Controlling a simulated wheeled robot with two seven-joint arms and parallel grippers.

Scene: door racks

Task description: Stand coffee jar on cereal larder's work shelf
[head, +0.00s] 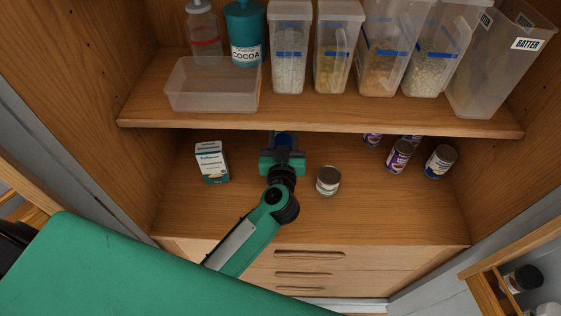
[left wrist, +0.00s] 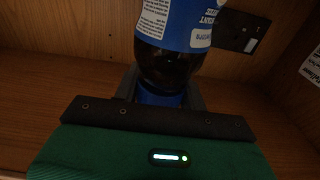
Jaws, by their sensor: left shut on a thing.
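The coffee jar, with dark contents, a blue label and a blue lid, shows best in the left wrist view (left wrist: 170,65). Whether the jar's base touches the shelf is hidden. My right gripper is not in view.
A white and teal carton (head: 211,162) stands left of my gripper and a small jar (head: 328,181) to its right. Several cans, one here (head: 440,161), stand at the right. The upper shelf (head: 300,121) with containers overhangs the back. The front right is clear.

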